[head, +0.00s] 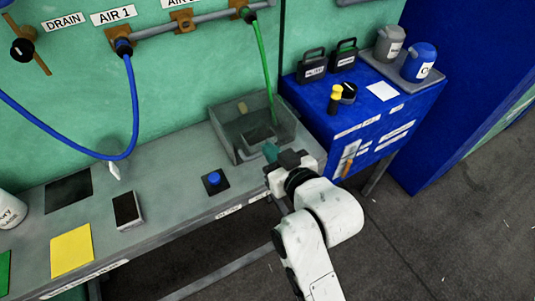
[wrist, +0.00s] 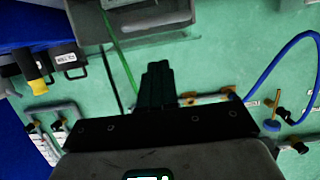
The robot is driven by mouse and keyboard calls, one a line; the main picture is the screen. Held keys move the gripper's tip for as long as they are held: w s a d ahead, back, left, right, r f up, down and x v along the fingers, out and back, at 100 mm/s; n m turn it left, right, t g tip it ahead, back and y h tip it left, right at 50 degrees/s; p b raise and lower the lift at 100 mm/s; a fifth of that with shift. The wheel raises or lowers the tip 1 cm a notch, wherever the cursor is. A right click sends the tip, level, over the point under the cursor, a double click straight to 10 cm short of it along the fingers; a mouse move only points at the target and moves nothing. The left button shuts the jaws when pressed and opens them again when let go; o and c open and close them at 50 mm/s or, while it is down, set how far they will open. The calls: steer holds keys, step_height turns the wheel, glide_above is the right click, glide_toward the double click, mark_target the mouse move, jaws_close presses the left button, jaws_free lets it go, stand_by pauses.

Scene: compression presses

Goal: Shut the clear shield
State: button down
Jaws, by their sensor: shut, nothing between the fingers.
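A see-through, grey-tinted box (head: 236,148) with clear walls stands at the back right of the grey bench in the head view. Its top looks open, and I cannot tell which of its panels is the clear shield. Part of the grey box also shows at the top of the wrist view (wrist: 186,14). My gripper (head: 271,152) is at the box's front right corner in the head view; I cannot tell whether it touches. In the wrist view my gripper (wrist: 157,68) has its dark fingers together, with nothing seen between them. My arm hides part of the bench's right end.
A blue cabinet (head: 365,128) with a yellow-topped tool (head: 335,98) and dark boxes stands right of the bench. A green hose (head: 265,70) drops into the box. A blue button (head: 214,179) and a black-topped block (head: 128,209) sit on the bench. A blue hose (head: 133,110) hangs left.

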steer(key=shift+w+a+f, duration=0.15)
steer(key=shift+w+f, duration=0.1)
steer(key=shift+f, duration=0.35)
steer(key=shift+w+a+f, duration=0.2)
steer(key=shift+f, duration=0.35)
steer(key=shift+w+a+f, duration=0.15)
steer(key=shift+w+f, duration=0.1)
steer(key=shift+f, duration=0.35)
steer(key=shift+f, duration=0.1)
step_height(320, 180, down, 3)
steer(key=shift+f+b, duration=0.1)
steer(key=shift+b, duration=0.95)
